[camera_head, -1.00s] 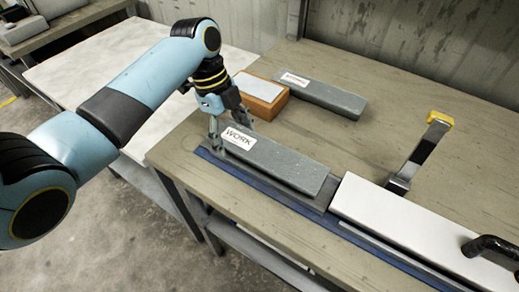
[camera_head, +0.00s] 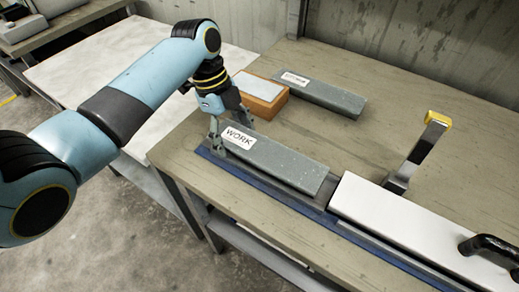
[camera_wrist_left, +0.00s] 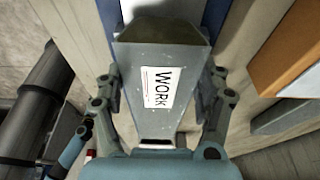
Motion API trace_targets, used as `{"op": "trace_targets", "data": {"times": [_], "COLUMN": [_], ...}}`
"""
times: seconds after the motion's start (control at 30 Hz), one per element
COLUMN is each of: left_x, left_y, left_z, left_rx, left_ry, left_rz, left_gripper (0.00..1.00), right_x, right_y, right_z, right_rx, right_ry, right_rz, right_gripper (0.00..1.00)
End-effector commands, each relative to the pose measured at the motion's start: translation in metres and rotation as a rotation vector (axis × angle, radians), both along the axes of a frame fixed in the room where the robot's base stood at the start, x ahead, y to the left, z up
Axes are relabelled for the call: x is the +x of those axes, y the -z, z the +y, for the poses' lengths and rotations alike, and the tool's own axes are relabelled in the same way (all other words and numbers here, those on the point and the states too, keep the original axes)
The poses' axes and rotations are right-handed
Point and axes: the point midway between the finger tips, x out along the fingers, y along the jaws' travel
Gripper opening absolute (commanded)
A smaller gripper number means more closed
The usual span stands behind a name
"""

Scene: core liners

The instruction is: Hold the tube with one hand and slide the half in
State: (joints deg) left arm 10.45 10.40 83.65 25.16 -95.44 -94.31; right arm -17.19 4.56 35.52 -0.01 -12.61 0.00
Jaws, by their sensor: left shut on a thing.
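A grey half (camera_head: 275,160) with a white WORK label lies lengthwise over a blue rail (camera_head: 290,202) on the bench. My left gripper (camera_head: 216,140) is shut on its near-left end. In the left wrist view the half (camera_wrist_left: 160,115) sits between the two fingers, label facing the camera. The half's far end points at the end of the long white tube (camera_head: 385,215) and appears close to it. Whether they touch cannot be told. The tube's right end runs out of the picture. My right gripper is not in view.
A second grey half (camera_head: 322,98) with a label lies at the back, beside an orange block (camera_head: 262,97) with a pale top. A metal lever with a yellow tip (camera_head: 438,118) stands behind the tube. A black handle (camera_head: 490,248) is at the lower right.

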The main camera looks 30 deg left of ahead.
Motion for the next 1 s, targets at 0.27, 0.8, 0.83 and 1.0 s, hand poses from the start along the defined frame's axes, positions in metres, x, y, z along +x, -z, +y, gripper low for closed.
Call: {"op": "trace_targets", "data": {"times": [0.27, 0.8, 0.83, 1.0], "left_x": [0.0009, 0.0013, 0.0013, 0.0012], "left_y": [-0.0009, -0.0013, -0.0012, -0.001], "left_z": [0.0001, -0.0001, 0.0, 0.0], "left_rx": [0.0, 0.0, 0.0, 0.0], "left_ry": [0.0, 0.002, 0.002, 0.002], "left_rz": [-0.003, -0.004, -0.004, -0.004], "left_gripper": [0.46, 0.46, 0.46, 0.46], "right_x": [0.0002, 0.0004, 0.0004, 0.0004], "right_y": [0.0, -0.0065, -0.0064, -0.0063], "right_z": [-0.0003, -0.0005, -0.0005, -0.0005], "right_rx": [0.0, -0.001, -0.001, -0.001], "right_ry": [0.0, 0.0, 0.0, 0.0], "right_rz": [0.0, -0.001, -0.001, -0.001], "right_gripper": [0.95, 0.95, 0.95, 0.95]}}
